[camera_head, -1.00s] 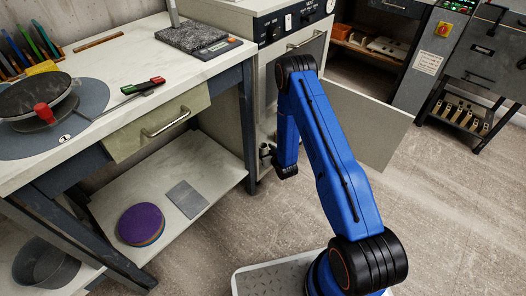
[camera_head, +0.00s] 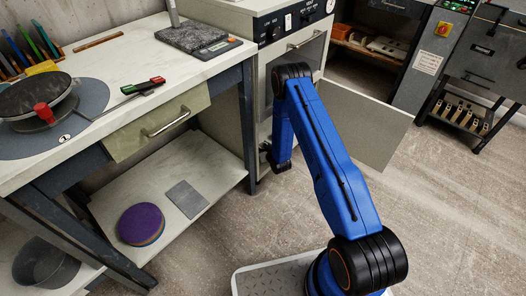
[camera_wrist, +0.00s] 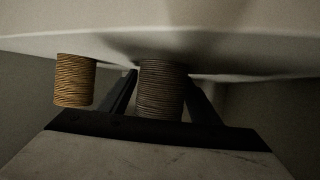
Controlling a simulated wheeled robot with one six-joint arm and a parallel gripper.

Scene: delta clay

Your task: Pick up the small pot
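Two small ribbed round pots show in the wrist view. A grey-brown one (camera_wrist: 162,88) is between the two dark fingers of my gripper (camera_wrist: 162,80). A lighter tan one (camera_wrist: 75,82) is to the left, outside the fingers. Both meet a pale surface (camera_wrist: 160,42) at the top of the picture. My gripper looks open, with a finger on each side of the grey-brown pot; I cannot tell whether they touch it. In the head view my gripper (camera_head: 266,150) is at the open lower cabinet, mostly hidden behind my blue arm.
The grey cabinet door (camera_head: 365,125) stands open to the right of my arm. The workbench (camera_head: 205,75) with a drawer and low shelf is on the left. A purple-topped round stack (camera_head: 140,223) lies on the shelf. Floor is clear to the right.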

